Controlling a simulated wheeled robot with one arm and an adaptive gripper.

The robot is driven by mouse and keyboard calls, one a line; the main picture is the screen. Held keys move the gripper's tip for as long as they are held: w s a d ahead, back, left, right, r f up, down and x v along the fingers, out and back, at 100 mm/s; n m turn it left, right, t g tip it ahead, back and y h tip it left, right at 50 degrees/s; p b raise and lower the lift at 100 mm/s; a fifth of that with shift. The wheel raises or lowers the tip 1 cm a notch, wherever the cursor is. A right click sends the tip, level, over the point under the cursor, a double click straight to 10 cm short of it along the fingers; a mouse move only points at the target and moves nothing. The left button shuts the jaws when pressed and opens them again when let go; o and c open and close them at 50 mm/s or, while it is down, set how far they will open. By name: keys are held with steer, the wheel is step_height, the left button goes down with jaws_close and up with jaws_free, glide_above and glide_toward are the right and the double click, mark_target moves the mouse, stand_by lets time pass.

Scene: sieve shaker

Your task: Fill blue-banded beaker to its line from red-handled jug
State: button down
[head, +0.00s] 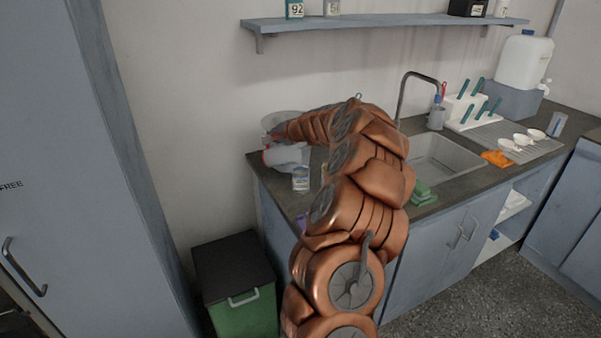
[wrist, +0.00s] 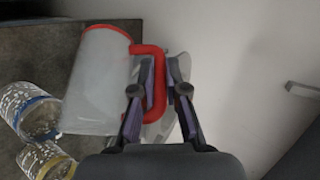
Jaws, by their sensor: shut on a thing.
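The red-handled jug (wrist: 97,85) is a whitish translucent vessel with a red rim and red handle. My gripper (wrist: 163,82) is shut on the handle in the wrist view. In the head view the jug (head: 285,155) is tilted well over, its red rim to the left, above the left end of the counter. The blue-banded beaker (wrist: 30,112) is clear and stands beside the jug, partly cut by the picture's edge. In the head view this beaker (head: 301,180) stands just below the jug. Its fill level and any stream from the jug cannot be made out.
A yellow-banded beaker (wrist: 45,160) stands close to the blue-banded one. A clear container (head: 284,118) is behind the jug near the wall. A sink (head: 440,155) and a green sponge (head: 423,193) are to the right. A shelf (head: 380,22) hangs above.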

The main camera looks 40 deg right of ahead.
mark_target(268, 150)
steer(key=shift+s+d+t+b, duration=0.2)
steer(key=shift+s+t+b, duration=0.45)
steer(key=shift+b, duration=1.65)
stand_by(1.3)
steer(key=shift+w, duration=0.1)
steer(key=shift+w+r+p, duration=0.1)
steer(key=shift+r+p, duration=0.15)
steer(key=shift+p, duration=0.6)
steer(key=p, duration=0.2)
steer(key=w+g+p, duration=0.1)
steer(key=p, duration=0.2)
steer(key=shift+w+a+r+g+p, duration=0.1)
steer(key=shift+a+r+g+p, duration=0.15)
steer(key=shift+a+r+p, duration=0.1)
steer(key=p, duration=0.2)
steer(key=w+f+g+p, duration=0.1)
steer(key=p, duration=0.1)
steer(key=shift+a+f+n+g+h, duration=0.15)
steer(key=shift+f+n+g+h, duration=0.05)
steer(key=shift+n+g+h, duration=0.1)
steer(key=w+g+p, duration=0.1)
steer(key=p, duration=0.7)
steer(key=shift+a+f+g, duration=0.1)
steer(key=shift+g, duration=0.2)
steer(key=shift+w+f+n+g+p, duration=0.1)
steer(key=shift+f+n+g+p, duration=0.3)
steer(key=shift+p, duration=0.55)
steer(key=shift+a+f, duration=0.1)
steer(key=shift+f, duration=0.2)
